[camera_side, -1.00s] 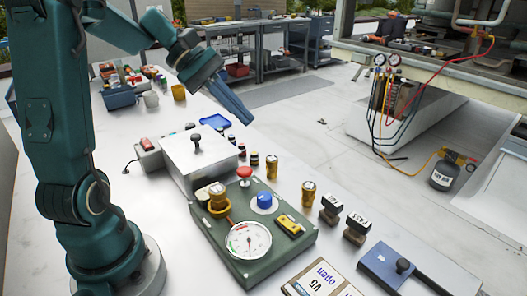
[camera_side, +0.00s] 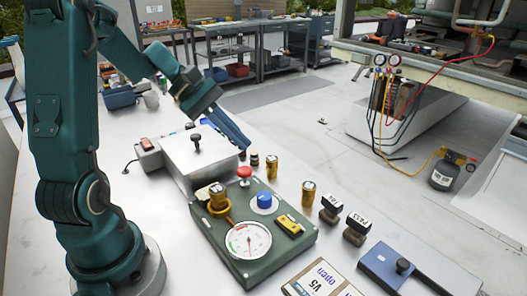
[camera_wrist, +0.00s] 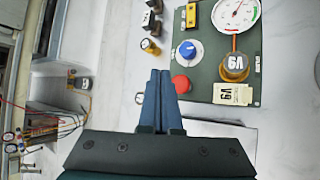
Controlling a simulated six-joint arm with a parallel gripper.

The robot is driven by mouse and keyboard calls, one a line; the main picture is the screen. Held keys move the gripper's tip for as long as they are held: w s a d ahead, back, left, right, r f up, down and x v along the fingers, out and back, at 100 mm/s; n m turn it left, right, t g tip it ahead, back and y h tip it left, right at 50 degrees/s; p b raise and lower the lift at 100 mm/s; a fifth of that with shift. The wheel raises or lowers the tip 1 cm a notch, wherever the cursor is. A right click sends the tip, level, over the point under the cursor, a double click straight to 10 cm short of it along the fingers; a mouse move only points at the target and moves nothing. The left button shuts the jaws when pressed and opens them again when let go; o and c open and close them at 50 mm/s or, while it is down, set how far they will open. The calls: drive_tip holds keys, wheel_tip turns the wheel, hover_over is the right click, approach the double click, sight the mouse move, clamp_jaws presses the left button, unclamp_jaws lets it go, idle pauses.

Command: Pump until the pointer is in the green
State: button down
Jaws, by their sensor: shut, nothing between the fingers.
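A green panel (camera_side: 292,246) carries a round white gauge (camera_side: 247,240) with a red and green scale; it also shows at the top of the wrist view (camera_wrist: 236,12). I cannot tell exactly where its pointer stands. A red mushroom button (camera_side: 244,171) sits at the panel's far edge, also in the wrist view (camera_wrist: 181,84). A blue knob (camera_side: 264,201) and a brass-coloured valve (camera_side: 218,197) stand beside it. My gripper (camera_side: 247,145) is shut and empty, its tips above and behind the red button, apart from it. In the wrist view my fingertips (camera_wrist: 160,74) lie just left of the button.
A grey box (camera_side: 198,160) with a black handle stands close left of my fingers. Small brass cylinders (camera_side: 271,167) stand behind the panel. Black-handled stamps (camera_side: 356,228) and a blue box (camera_side: 395,268) are on the right. Some bench surface between the cylinders is free.

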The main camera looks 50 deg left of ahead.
sight(244, 169)
drive_tip(key=shift+f, duration=1.7)
drive_tip(key=shift+f, duration=0.1)
idle(0.7)
drive_tip(key=shift+f, duration=0.3)
drive_tip(key=shift+f, duration=1.25)
idle(1.1)
drive_tip(key=shift+r, duration=1.65)
drive_tip(key=shift+r, duration=2.55)
